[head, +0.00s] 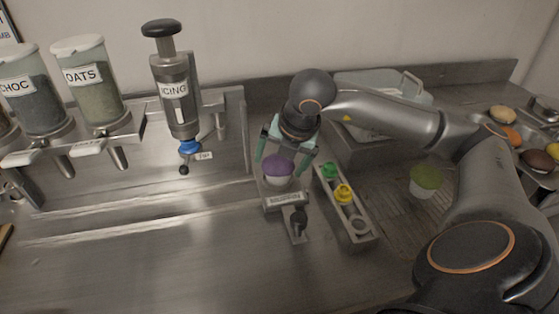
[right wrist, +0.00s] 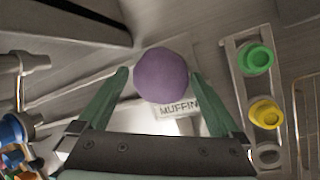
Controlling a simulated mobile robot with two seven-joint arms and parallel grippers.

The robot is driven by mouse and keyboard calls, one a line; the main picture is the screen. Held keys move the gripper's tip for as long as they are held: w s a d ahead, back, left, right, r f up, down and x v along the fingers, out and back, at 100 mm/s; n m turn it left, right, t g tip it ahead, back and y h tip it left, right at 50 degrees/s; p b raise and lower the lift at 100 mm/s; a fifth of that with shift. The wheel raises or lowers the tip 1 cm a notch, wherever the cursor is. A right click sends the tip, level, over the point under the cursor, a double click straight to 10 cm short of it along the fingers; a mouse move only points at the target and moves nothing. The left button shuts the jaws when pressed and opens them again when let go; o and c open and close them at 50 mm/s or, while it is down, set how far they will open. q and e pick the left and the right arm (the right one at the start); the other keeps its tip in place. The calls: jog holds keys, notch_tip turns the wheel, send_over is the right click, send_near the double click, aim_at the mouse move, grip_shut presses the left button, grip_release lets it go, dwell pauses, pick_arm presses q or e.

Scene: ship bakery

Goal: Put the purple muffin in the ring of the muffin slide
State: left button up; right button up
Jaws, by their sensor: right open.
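The purple muffin (head: 278,168) sits upright in a pale cup at the muffin slide (head: 272,202), just behind its label plate. Whether the cup is seated in the slide's ring cannot be told, as the muffin and my gripper hide the ring. My right gripper (head: 281,163) is open above the slide, with one green finger on each side of the muffin. In the right wrist view the muffin's round top (right wrist: 162,75) lies between the fingertips, with small gaps visible. My left gripper is not in view.
A narrow rack (head: 358,228) with green and yellow nozzles stands close right of the slide. The icing dispenser (head: 178,95) and topping jars are at left. A green muffin (head: 425,181) sits at right, near my right arm. The counter at front left is clear.

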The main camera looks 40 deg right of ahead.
jog(key=p+v, duration=0.1)
jog(key=v, duration=1)
jog(key=shift+r, duration=0.3)
